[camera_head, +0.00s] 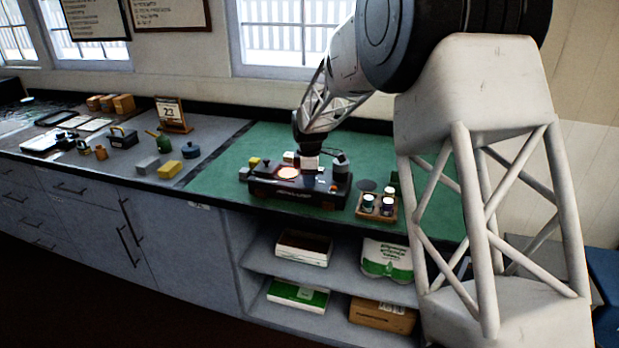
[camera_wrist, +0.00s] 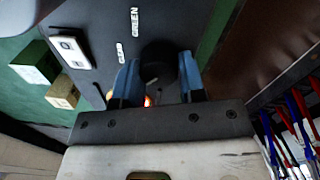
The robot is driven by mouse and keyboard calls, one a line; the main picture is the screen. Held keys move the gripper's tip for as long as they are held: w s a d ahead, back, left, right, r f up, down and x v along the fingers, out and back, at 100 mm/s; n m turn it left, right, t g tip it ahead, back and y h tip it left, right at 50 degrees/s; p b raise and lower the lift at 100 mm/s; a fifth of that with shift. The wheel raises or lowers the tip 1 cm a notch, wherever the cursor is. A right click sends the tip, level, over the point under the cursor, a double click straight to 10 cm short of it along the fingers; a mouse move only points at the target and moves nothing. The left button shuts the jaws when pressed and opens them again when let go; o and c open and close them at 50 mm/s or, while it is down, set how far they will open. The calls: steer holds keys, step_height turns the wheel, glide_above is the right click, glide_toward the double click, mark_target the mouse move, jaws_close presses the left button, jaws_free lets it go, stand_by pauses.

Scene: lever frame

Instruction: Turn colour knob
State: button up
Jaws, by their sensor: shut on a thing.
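A dark control box (camera_head: 300,198) sits on the green bench mat, with a pale round disc (camera_head: 288,173) on its top. My gripper (camera_head: 308,168) reaches down onto the box's top. In the wrist view, the two blue fingers of my gripper (camera_wrist: 159,68) stand either side of a dark round knob (camera_wrist: 158,54) and are shut on it. A white label reading GREEN (camera_wrist: 134,20) lies beyond the knob on the dark panel. A second white label (camera_wrist: 120,53) is too small to read. An orange-red glow (camera_wrist: 148,101) shows between the fingers. The knob's pointer is not clear.
A wooden tray with jars (camera_head: 377,215) stands right of the box. A green block (camera_wrist: 36,62) and a tan block (camera_wrist: 62,92) lie beside the panel in the wrist view. Loose blocks, a calendar (camera_head: 172,114) and small cans occupy the grey bench at left.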

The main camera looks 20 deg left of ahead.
steer(key=shift+m, duration=0.3)
steer(key=m, duration=0.9)
steer(key=shift+w+m, duration=0.15)
steer(key=shift+m, duration=0.25)
steer(key=m, duration=0.4)
steer(key=shift+h, duration=0.4)
steer(key=m, duration=0.5)
steer(key=shift+w+d, duration=0.1)
steer(key=shift+m, duration=0.3)
steer(key=o, duration=0.9)
steer(key=shift+r, duration=0.1)
